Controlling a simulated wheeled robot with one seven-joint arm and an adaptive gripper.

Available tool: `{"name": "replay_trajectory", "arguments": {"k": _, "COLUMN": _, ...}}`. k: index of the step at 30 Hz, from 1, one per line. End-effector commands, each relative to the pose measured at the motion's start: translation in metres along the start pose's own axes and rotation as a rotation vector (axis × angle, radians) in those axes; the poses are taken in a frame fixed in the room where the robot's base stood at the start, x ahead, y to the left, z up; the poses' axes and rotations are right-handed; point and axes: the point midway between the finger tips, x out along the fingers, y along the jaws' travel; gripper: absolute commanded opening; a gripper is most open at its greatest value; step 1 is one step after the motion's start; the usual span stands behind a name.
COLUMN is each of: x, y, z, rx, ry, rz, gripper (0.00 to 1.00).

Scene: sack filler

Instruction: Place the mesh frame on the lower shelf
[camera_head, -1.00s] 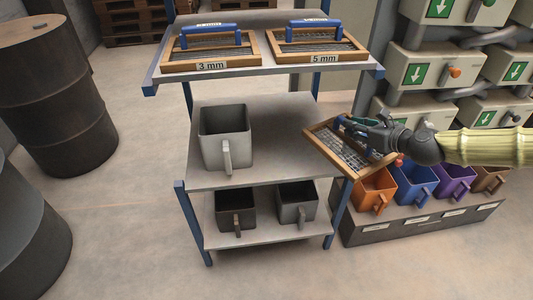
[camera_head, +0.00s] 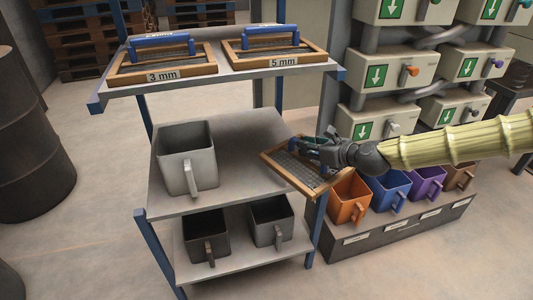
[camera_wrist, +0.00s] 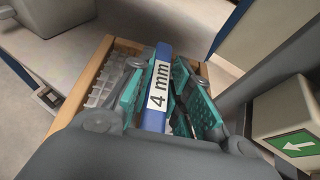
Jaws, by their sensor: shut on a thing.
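The mesh frame (camera_head: 290,178) has a wooden border, a wire mesh and a blue handle; the wrist view shows the handle (camera_wrist: 158,85) labelled "4 mm". My gripper (camera_head: 312,148) is shut on this handle. The frame is tilted and overlaps the right edge of the rack's middle shelf (camera_head: 240,140) in the head view; I cannot tell whether it touches. The shelf below (camera_head: 235,262) bears two dark bins. The top shelf (camera_head: 240,76) bears a "3 mm" frame (camera_head: 163,62) and a "5 mm" frame (camera_head: 272,48).
A light grey bin (camera_head: 187,160) stands on the middle shelf's left, with bare room to its right. Dark bins (camera_head: 205,238) (camera_head: 271,222) fill much of the bottom shelf. Orange (camera_head: 348,200), blue (camera_head: 388,190) and purple (camera_head: 427,182) bins stand right of the rack.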

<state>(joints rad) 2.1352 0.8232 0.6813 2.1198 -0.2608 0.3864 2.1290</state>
Motion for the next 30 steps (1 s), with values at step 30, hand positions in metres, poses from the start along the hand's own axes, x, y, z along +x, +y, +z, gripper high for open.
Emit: {"name": "replay_trajectory", "arguments": {"k": 30, "x": 0.1, "y": 0.049, "z": 0.03, "rx": 0.0, "ry": -0.001, "rz": 0.001, "gripper": 0.0}}
